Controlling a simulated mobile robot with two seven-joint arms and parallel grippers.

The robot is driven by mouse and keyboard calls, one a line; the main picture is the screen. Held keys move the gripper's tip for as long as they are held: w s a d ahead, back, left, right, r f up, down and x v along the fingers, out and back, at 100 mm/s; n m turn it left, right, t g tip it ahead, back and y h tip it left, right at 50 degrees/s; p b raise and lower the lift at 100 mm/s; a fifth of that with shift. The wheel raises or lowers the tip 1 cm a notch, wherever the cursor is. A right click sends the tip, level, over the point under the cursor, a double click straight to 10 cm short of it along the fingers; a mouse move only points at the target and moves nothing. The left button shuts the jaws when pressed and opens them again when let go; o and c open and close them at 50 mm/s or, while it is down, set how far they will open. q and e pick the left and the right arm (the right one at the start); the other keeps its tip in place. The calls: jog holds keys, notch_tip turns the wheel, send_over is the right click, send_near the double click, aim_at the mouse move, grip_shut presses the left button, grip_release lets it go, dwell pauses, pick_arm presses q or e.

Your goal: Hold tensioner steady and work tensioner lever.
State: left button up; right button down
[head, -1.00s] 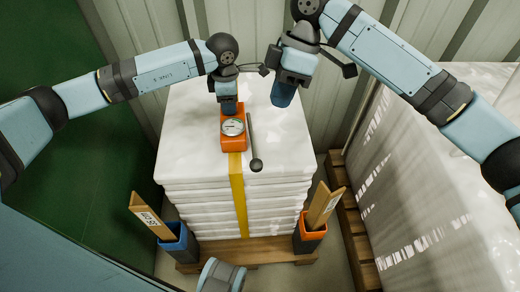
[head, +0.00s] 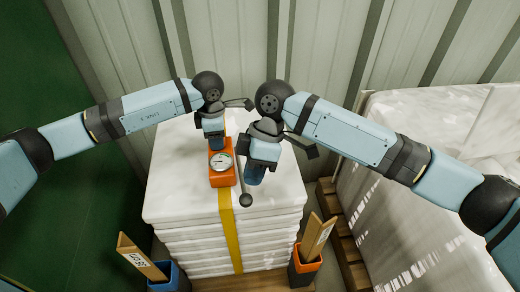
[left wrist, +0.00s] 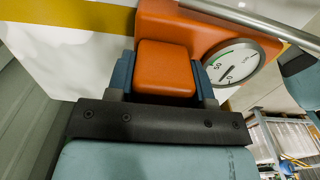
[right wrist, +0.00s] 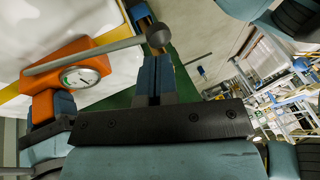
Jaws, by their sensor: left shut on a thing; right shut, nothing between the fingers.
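The orange tensioner (head: 222,178) with a round dial sits on the yellow strap (head: 230,235) on top of the wrapped stack. My left gripper (head: 212,140) is shut on the tensioner's rear block, which shows between its blue fingers in the left wrist view (left wrist: 165,70). The grey lever (head: 242,180) with a dark ball knob (head: 246,200) runs along the tensioner's right side. My right gripper (head: 256,172) is shut and empty just right of the lever. In the right wrist view, the knob (right wrist: 158,34) is close beyond its closed fingers (right wrist: 154,75); contact cannot be told.
The white stack (head: 180,190) stands on a pallet near the corrugated wall (head: 330,60). Corner boards stand in a blue holder (head: 165,275) and an orange holder (head: 304,268) at the front. A second wrapped load (head: 400,210) stands to the right.

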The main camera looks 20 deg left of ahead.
aim_at(247, 197)
jog(key=shift+x, duration=1.75)
notch_tip(247, 197, down, 8)
jog(key=s+t+y, duration=0.1)
jog(key=s+t, duration=0.1)
jog(key=shift+d+t, duration=0.3)
jog(key=shift+d, duration=0.2)
jog(key=shift+f, duration=0.15)
jog(key=s+v, duration=0.1)
jog(key=v, duration=1.3)
jog(key=shift+d+r, duration=0.25)
jog(key=shift+r, duration=0.15)
jog(key=shift+w, duration=0.15)
